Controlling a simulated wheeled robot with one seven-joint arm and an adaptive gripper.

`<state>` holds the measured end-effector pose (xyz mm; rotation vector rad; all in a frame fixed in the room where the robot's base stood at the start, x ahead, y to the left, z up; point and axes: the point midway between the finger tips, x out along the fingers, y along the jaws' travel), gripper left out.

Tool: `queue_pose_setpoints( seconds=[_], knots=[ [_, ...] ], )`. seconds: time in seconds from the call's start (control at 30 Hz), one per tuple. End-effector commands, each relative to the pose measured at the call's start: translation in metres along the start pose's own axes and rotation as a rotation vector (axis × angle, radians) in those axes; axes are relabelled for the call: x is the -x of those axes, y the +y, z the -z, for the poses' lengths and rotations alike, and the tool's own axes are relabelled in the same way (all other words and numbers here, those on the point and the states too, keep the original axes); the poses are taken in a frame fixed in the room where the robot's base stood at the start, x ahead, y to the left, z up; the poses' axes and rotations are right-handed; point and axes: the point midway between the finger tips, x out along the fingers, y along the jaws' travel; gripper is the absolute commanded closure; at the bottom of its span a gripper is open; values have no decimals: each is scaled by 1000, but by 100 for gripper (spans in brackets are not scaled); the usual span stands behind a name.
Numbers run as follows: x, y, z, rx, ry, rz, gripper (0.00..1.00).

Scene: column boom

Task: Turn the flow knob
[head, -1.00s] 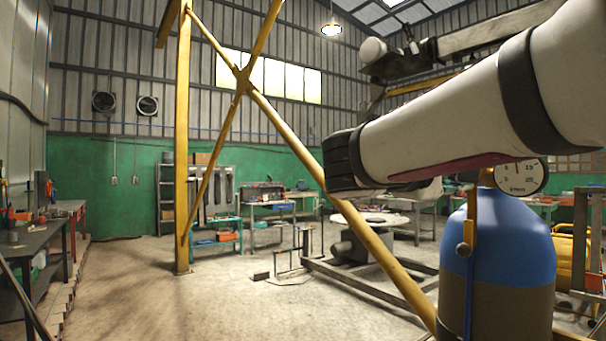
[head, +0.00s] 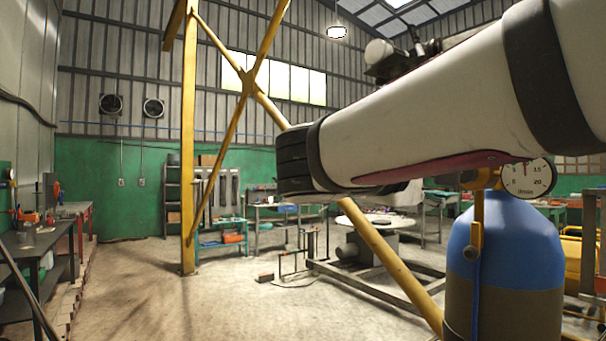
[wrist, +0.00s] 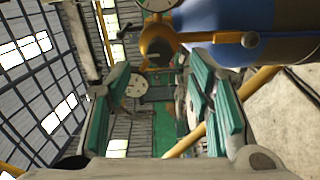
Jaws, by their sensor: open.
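A blue gas cylinder (head: 510,245) with a dark lower part stands upright at the right of the head view; it also shows at the top right of the wrist view (wrist: 225,20). A round white gauge (head: 527,178) sits at its top, partly covered by my arm. In the wrist view a brass regulator body (wrist: 158,42) and a white gauge dial (wrist: 137,85) lie beyond my gripper (wrist: 160,88), whose teal-padded fingers are apart with nothing held. I cannot clearly tell the flow knob from the other fittings. My arm hides the gripper in the head view.
Yellow crossed braces (head: 243,85) rise left of the cylinder, one running down to near its foot. A round table (head: 376,222) and metal frames stand behind. Workbenches (head: 40,240) line the left wall. The floor at centre left is clear.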

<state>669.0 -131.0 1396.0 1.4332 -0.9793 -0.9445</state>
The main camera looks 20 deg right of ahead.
Motion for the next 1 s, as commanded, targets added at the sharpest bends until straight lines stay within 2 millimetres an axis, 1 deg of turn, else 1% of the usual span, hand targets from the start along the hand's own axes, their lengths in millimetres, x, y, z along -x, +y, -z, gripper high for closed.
queue_pose_setpoints(
  seconds=[0.03, 0.1, 0.2, 0.33, 0.5, 0.87, 0.97, 1.0],
  knots=[
    [10, 0, 0, 0, 4, -1, 52],
    [23, 0, 1, 0, 3, 0, 52],
    [37, 0, 0, 1, 1, 0, 52],
    [49, 0, 0, 1, -1, 0, 52],
    [54, -1, 0, 1, -1, 1, 52],
    [53, 0, 0, 1, -1, 1, 52],
    [51, -5, -6, 6, -5, 24, 52],
    [49, -10, -11, 11, -9, 51, 52]
  ],
)
